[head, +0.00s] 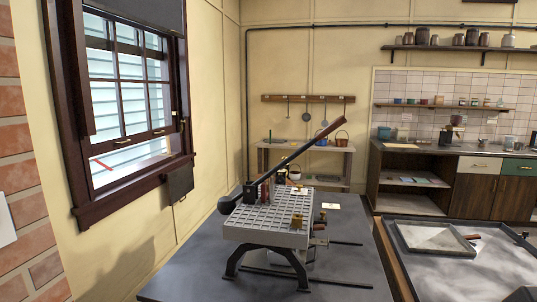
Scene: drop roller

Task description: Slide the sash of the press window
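The press window (128,100) is set in the yellow wall at the left, in a dark brown frame. Its sash (130,138) has several panes, a dark bottom rail and two small brass-coloured fittings on that rail. The sash is raised, with a gap between its rail and the dark sill (135,188). Pale horizontal boards show through the panes and the gap. A thin red strip (103,165) shows in the gap; I cannot tell what it is. A dark shade covers the window's top. My gripper is not visible in the head view.
A press (265,220) with a long raised lever stands on a dark table (190,275) right of the window. A dark box (180,184) hangs below the sill's right end. A tray (435,240) lies on the right table. Brick wall borders the left.

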